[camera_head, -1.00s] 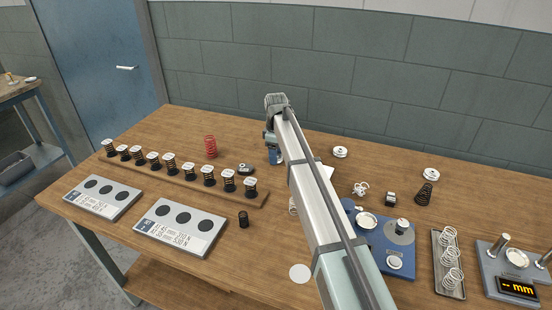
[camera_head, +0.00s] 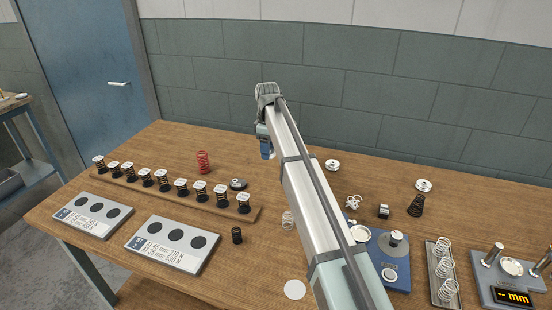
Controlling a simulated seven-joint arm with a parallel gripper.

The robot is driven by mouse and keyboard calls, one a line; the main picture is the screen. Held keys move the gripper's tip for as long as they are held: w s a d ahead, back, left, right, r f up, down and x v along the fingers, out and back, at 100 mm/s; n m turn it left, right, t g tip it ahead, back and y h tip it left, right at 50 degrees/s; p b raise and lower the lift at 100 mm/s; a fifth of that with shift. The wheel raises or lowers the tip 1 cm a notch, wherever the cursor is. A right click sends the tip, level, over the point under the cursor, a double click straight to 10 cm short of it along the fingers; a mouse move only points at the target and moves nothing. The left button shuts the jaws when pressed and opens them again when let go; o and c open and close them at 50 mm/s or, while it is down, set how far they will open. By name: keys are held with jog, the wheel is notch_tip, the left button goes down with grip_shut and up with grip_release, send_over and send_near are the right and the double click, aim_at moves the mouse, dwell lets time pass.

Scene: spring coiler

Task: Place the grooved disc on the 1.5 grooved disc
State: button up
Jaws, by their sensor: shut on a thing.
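My arm (camera_head: 305,190) reaches from the bottom over the table, and its wrist (camera_head: 265,140) bends down with a blue part at its end. My gripper and anything in it are hidden behind the arm. Two white, rimmed discs that look like grooved discs stand at the back right. One disc (camera_head: 332,165) is just right of the arm. I cannot read any 1.5 marking, so I cannot tell which disc is which.
A wooden rack (camera_head: 225,212) holds several capped dark springs, with a red spring (camera_head: 203,162) behind it. Two grey plates with dark spots lie in front. A blue base (camera_head: 403,283), a tray (camera_head: 434,280) of pale springs and a gauge (camera_head: 513,285) fill the right. A white disc (camera_head: 294,290) lies near the front edge.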

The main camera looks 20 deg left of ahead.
jog(key=shift+r, duration=0.7)
jog(key=w+d+m, duration=0.2)
jog(key=w+d, duration=0.5)
jog(key=d, duration=0.7)
notch_tip(320, 180, up, 2)
jog(key=n, duration=0.2)
send_over(425, 183)
jog(key=shift+f, duration=4.7)
jog(key=shift+f, duration=0.1)
